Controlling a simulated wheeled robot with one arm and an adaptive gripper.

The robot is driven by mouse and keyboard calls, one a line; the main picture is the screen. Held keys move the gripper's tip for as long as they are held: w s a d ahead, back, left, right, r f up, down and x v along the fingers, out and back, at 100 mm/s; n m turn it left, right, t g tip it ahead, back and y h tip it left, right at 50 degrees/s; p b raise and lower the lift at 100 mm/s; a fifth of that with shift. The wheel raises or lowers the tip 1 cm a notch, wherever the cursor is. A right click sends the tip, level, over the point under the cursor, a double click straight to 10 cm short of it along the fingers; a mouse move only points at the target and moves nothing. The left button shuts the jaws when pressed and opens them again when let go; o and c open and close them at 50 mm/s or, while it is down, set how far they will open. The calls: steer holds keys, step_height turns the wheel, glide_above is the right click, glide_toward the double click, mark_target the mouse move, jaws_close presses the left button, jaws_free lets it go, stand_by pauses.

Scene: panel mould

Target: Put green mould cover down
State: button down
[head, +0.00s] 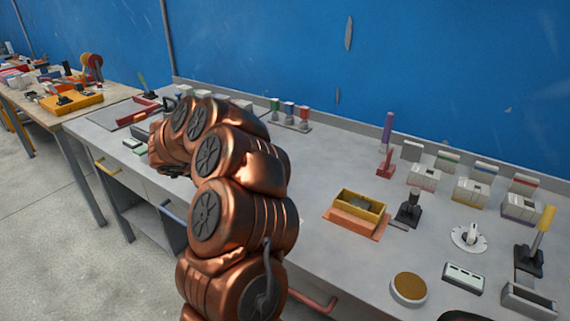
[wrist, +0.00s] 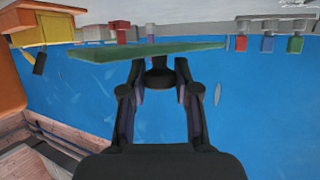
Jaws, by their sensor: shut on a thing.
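The green mould cover (wrist: 150,50) is a flat, thin green plate in the wrist view. A dark knob (wrist: 159,78) is at the plate's middle. My gripper (wrist: 158,70) is shut on the cover by this knob, with a finger on each side. The plate spans much of the upper part of the wrist view, with blue wall behind it. In the head view my copper arm reaches over the left part of the bench and hides my gripper; I cannot make out the cover there. Whether the plate touches anything is not clear.
On the grey bench (head: 325,160), a yellow open box (head: 360,199) sits on an orange base. A rack of colour-topped pieces (head: 290,118) stands near the wall. Several small blocks and tools fill the right side. Bare bench lies left of the yellow box.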

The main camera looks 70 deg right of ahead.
steer(key=s+d, duration=0.1)
steer(key=d, duration=0.3)
steer(key=s+d, duration=0.1)
steer(key=d, duration=0.1)
steer(key=shift+s+d+f+p, duration=0.35)
steer(key=shift+s+d+f, duration=0.1)
steer(key=shift+d+f, duration=0.1)
steer(key=shift+f, duration=1.55)
steer(key=shift+f, duration=0.2)
